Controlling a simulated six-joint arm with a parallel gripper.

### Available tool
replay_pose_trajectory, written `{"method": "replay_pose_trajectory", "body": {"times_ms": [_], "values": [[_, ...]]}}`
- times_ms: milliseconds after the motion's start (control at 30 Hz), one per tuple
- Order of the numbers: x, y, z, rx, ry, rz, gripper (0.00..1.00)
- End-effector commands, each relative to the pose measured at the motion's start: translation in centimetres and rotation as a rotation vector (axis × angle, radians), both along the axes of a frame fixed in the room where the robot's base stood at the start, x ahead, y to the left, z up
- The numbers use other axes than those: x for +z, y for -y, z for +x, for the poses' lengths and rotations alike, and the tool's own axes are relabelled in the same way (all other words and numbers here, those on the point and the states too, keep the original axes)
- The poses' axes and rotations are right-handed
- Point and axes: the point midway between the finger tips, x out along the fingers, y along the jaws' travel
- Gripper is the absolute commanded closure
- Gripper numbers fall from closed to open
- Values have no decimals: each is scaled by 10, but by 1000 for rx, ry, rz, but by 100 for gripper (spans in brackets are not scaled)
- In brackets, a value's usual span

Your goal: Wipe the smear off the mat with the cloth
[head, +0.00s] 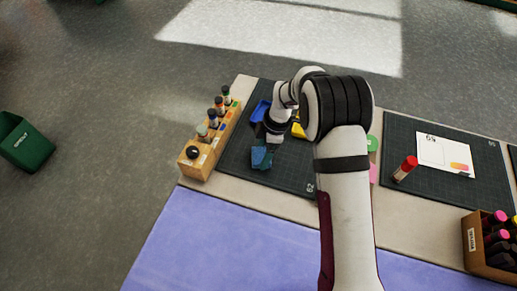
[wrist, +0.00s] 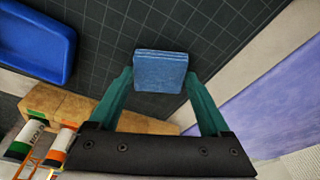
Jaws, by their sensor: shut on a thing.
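My gripper (wrist: 160,82) is shut on a folded blue cloth (wrist: 160,62), with one teal finger on each side of it. In the head view the cloth (head: 260,163) shows low at the left part of the dark gridded mat (head: 284,178), near the wooden rack. Whether the cloth touches the mat I cannot tell. The mat also shows behind the cloth in the wrist view (wrist: 110,35). I see no smear in either view; my arm hides part of the mat.
A wooden rack (head: 196,166) with several bottles stands along the mat's left side. A blue tray (head: 260,111) and a yellow piece (head: 298,130) lie on the mat. Right are another mat (head: 440,190), a red-capped stick (head: 405,168) and a marker box (head: 471,250).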

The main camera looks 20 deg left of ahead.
Motion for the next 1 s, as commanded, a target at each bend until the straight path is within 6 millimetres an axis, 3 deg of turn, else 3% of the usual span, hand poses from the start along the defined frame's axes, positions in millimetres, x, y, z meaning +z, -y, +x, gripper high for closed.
{"method": "replay_pose_trajectory", "body": {"times_ms": [200,367,1000], "values": [[-1,18,0,-2,0,0,81],[0,22,0,-1,-1,0,81],[-2,-24,0,-1,1,0,81]]}}
